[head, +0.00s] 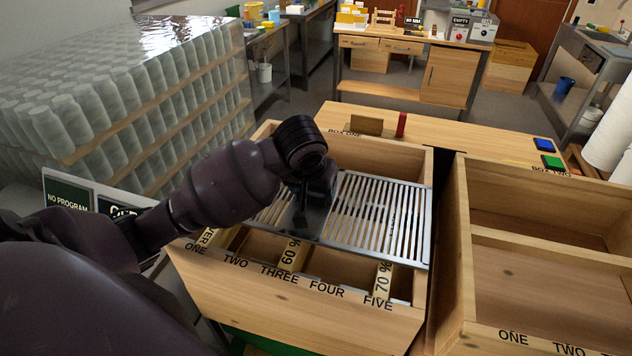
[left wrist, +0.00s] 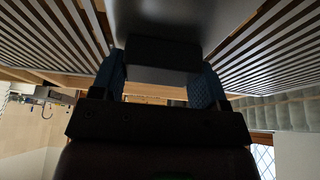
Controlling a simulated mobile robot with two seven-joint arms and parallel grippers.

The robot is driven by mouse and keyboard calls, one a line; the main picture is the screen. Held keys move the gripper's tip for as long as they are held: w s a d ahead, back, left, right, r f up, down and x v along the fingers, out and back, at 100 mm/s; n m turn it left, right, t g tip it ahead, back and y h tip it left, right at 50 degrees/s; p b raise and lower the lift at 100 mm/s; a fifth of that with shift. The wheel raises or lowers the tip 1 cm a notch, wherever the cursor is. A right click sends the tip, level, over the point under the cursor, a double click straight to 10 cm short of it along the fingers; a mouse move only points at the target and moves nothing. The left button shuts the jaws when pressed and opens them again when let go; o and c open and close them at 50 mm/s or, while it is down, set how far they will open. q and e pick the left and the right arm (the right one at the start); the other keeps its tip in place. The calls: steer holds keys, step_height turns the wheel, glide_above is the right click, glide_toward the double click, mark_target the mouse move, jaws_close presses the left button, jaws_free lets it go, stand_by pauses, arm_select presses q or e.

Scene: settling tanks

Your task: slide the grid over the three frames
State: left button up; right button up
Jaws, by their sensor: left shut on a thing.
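The metal grid (head: 378,215), a pale slotted plate with a solid middle strip, lies across the back part of box one (head: 280,305). My left gripper (head: 303,208) is over its middle, shut on the grid; my arm hides part of its left half. In the left wrist view, the blue-padded fingers (left wrist: 165,88) hold a dark piece at the grid's middle, with slats (left wrist: 262,55) on both sides. Wooden pieces marked "60 %" (head: 292,256), "70 %" (head: 383,280) and partly hidden "...VER" (head: 206,238) show in front of the grid, at THREE, FIVE and ONE. My right gripper is not in view.
Box two (head: 460,250) stands close on the right, its visible compartments empty. Behind box one, a wooden block (head: 367,126) and a red piece (head: 401,125) stand on a board. Blue (head: 543,144) and green (head: 552,162) pads lie farther right. Stacked jars (head: 110,95) fill the left.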

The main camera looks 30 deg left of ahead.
arm_select(q)
steer(key=shift+s+d, duration=0.3)
steer(key=shift+s, duration=0.85)
steer(key=shift+s+d, duration=0.3)
steer(key=shift+s, duration=0.8)
steer(key=shift+s+d, duration=0.3)
steer(key=shift+s, duration=0.85)
steer(key=o, duration=1.3)
steer(key=v, duration=1)
steer(key=shift+s+r, duration=0.2)
steer(key=shift+r, duration=0.15)
